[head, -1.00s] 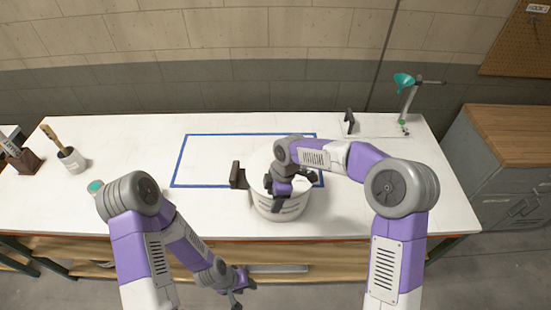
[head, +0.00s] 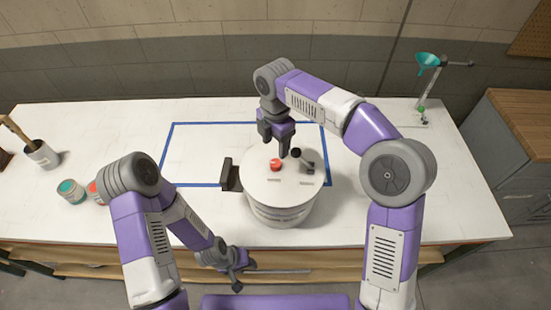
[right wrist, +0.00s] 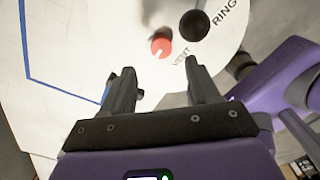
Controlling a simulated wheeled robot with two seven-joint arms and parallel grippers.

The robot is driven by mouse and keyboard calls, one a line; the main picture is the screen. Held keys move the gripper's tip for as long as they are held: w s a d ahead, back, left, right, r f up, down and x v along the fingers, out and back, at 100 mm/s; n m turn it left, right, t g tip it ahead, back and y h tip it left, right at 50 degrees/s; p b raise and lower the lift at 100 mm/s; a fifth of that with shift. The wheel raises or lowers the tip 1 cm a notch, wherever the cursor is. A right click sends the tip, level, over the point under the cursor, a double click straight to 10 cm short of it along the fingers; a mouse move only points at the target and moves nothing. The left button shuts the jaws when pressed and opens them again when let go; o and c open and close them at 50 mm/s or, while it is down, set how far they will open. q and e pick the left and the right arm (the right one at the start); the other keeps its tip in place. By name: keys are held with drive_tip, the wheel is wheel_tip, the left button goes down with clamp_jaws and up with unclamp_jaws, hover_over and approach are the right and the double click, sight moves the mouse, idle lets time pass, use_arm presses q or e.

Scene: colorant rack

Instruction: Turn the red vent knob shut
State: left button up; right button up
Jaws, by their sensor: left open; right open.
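The red vent knob (head: 276,164) sits on the white lid of a round drum (head: 282,211) at the table's front. In the right wrist view the red knob (right wrist: 161,47) has a pale mark on its face, beside the printed word VENT. A black knob (head: 295,153) is right of it; the right wrist view shows this black knob (right wrist: 194,25) near the word RING. My right gripper (head: 281,151) is open and empty, above the lid just behind the red knob. My left gripper (head: 240,284) is open and empty, low in front of the table edge.
A dark upright block (head: 228,175) stands at the drum's left. A blue tape outline (head: 166,150) marks the table. Small cans (head: 71,191) and a brush pot (head: 42,154) are at the left. A teal funnel on a stand (head: 427,62) is at the back right.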

sight(276, 163)
drive_tip(key=shift+w+f, duration=0.1)
drive_tip(key=shift+f, duration=0.3)
drive_tip(key=shift+s+f+b, duration=0.15)
drive_tip(key=shift+f+b, duration=0.05)
drive_tip(key=shift+f, duration=1.5)
drive_tip(key=shift+s+f+b, duration=0.15)
drive_tip(key=shift+f+b, duration=0.05)
drive_tip(key=shift+f, duration=1.45)
drive_tip(key=c, duration=1)
drive_tip(key=shift+c, duration=0.2)
